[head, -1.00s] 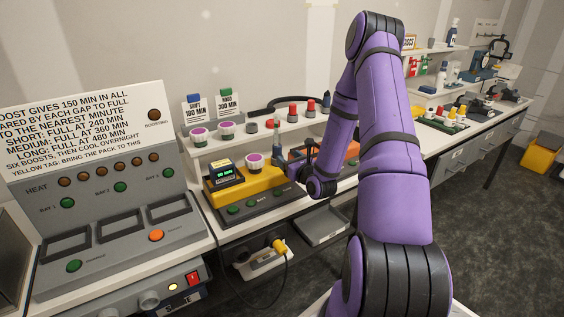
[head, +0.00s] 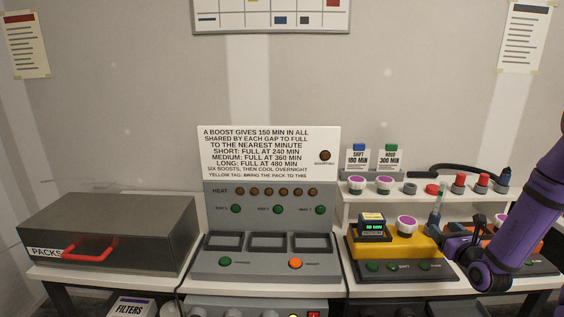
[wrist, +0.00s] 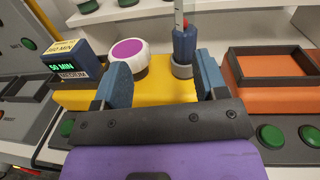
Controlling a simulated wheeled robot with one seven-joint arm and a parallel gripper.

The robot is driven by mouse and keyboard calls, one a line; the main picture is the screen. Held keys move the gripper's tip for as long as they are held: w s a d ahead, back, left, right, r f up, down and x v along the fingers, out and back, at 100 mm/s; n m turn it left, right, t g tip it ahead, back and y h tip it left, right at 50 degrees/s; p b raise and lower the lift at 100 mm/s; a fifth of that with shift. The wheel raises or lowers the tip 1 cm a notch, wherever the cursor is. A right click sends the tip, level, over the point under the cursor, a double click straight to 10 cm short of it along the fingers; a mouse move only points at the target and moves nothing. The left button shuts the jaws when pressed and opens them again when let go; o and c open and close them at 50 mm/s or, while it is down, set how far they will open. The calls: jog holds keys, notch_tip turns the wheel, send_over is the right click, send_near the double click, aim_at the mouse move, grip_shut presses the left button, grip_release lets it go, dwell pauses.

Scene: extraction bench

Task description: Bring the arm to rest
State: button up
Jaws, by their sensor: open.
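My purple arm (head: 538,205) reaches in from the right edge of the head view. Its gripper (wrist: 165,85) shows in the wrist view with two blue-grey fingers spread wide and nothing between them. The fingers are over the front of a yellow station (wrist: 150,92). A blue-handled upright tool (wrist: 184,42) stands just beyond the right finger. A white knob with a purple top (wrist: 128,55) is beyond the left finger. A pack reading 50 MIN, MEDIUM (wrist: 72,64) is left of the fingers. In the head view the fingertips are too small to judge.
A grey boost panel (head: 265,262) with three empty-looking bays stands in the middle. A dark PACKS box (head: 110,225) with a red handle is at left. An orange station (wrist: 275,85) is right of the gripper. A shelf (head: 400,198) with knobs runs behind.

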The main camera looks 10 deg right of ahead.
jog(key=a+r+n+g+y, duration=0.4)
jog(key=a+r+n+y, duration=0.75)
jog(key=a+r, duration=0.35)
jog(key=s+a+r+n+g+y, duration=0.1)
jog(key=s+a+r+n+g, duration=0.25)
jog(key=s+a+n, duration=0.2)
jog(key=s+a+r+n+g+y, duration=0.1)
jog(key=s+a+r+n+g, duration=0.1)
jog(key=s+a+n+g, duration=0.4)
jog(key=s+a+r+n+g+h, duration=0.2)
jog(key=s+n+h, duration=0.1)
jog(key=s, duration=0.3)
jog(key=s+a+r+n+g+h, duration=0.1)
jog(key=s+a+r+n+h, duration=0.15)
jog(key=s+n, duration=0.2)
jog(key=s+d+r+n+t+h, duration=0.3)
jog(key=s+d+r+n+h, duration=0.1)
jog(key=s, duration=0.5)
jog(key=d+n+h, duration=0.1)
jog(key=d+h, duration=0.1)
jog(key=h, duration=0.1)
jog(key=shift+s+r+t, duration=0.15)
jog(key=shift+s+t, duration=0.2)
jog(key=shift+s, duration=0.05)
jog(key=shift+n, duration=0.25)
jog(key=shift+c, duration=0.2)
